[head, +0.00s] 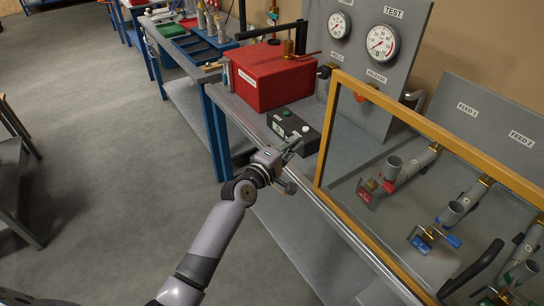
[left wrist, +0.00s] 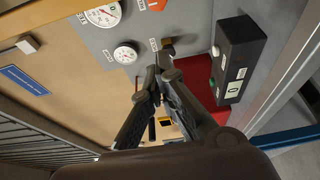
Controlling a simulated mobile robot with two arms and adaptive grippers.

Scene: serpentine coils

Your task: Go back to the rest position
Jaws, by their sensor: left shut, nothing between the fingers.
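My left gripper (head: 294,144) is at the end of my grey left arm, which reaches in from the bottom left of the head view. It hovers by the front edge of the bench, beside a black control box (head: 293,130) with a green button. In the left wrist view the gripper's fingers (left wrist: 150,92) are closed together with nothing between them. The same black box (left wrist: 239,60) stands to the right of the fingers there. My right gripper does not show in either view.
A red box (head: 270,76) stands behind the black box. A yellow-framed clear guard (head: 440,137) covers the bench at right, with pipes and valves behind it. Gauges (head: 382,41) sit on a grey panel. Bare floor (head: 110,150) lies open at left; a dark stand edges it.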

